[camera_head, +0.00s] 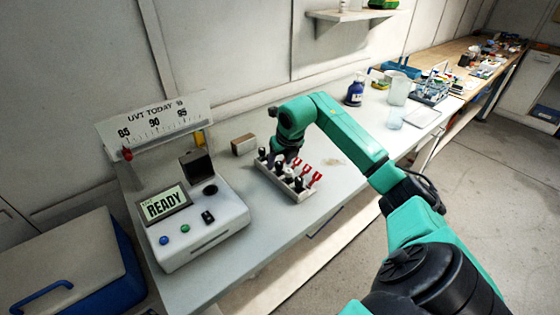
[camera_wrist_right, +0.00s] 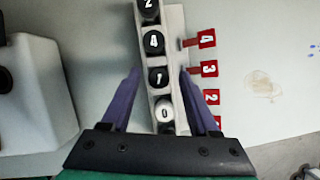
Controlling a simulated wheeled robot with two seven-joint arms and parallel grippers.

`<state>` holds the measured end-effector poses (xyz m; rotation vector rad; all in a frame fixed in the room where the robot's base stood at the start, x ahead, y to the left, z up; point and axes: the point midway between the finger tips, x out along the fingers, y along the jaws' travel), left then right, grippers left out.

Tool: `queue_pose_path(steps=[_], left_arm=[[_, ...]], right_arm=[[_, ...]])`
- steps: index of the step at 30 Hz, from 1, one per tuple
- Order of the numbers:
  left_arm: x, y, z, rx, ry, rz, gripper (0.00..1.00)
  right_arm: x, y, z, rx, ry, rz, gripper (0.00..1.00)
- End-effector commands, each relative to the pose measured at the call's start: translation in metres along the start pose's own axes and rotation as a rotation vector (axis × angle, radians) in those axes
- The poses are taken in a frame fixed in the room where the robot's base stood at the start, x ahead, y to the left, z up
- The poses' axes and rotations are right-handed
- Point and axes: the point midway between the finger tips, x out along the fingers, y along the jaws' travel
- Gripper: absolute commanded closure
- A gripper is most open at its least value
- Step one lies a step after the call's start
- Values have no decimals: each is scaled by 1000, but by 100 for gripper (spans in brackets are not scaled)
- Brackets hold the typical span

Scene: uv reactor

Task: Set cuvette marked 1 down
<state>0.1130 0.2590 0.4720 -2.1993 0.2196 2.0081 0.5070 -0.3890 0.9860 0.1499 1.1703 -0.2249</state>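The cuvette marked 1 (camera_wrist_right: 158,77) has a black cap and stands in the pale rack (camera_wrist_right: 177,25), level with the red flag marked 3 (camera_wrist_right: 208,69) in the right wrist view. My right gripper (camera_wrist_right: 160,74) is open, its purple fingers on either side of cuvette 1 with a gap on both sides. In the head view my right gripper (camera_head: 288,157) is over the rack (camera_head: 296,196), partly hidden by my arm; the cap numbers are too small to read there. My left gripper is not in view.
Cuvettes marked 4 (camera_wrist_right: 153,42), 2 (camera_wrist_right: 149,10) and 0 (camera_wrist_right: 165,110) stand in the same row. The reader (camera_head: 205,232) shows READY, its lid (camera_head: 196,167) raised. A small brown block (camera_head: 243,144) lies behind the rack. A blue bottle (camera_head: 355,92) stands farther back.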

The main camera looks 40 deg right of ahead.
Motion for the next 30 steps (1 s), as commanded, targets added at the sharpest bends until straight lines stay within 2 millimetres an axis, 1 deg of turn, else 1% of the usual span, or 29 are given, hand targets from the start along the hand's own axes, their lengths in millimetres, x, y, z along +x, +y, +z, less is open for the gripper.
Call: queue_pose_path(steps=[6, 8, 10, 13, 16, 18, 21, 25, 30], left_arm=[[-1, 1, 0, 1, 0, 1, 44], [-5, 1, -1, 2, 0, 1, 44], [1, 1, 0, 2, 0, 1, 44], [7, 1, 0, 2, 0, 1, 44], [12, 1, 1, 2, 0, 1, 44], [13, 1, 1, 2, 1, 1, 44], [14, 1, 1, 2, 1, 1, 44], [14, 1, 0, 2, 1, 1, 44], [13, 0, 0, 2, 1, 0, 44]], right_arm=[[-1, 0, 1, 0, 0, 1, 39], [-6, 1, 3, 0, -1, 2, 39], [-12, -1, 2, 0, -3, -1, 39], [-33, -1, 2, -2, -6, -3, 39], [-62, -1, 2, -2, -8, -3, 39], [-83, 0, 2, -1, -7, -2, 39], [-106, 0, 2, 0, -4, 0, 39], [-122, 0, 2, 0, -2, 0, 39], [-124, 0, 1, 0, 1, 1, 39]])
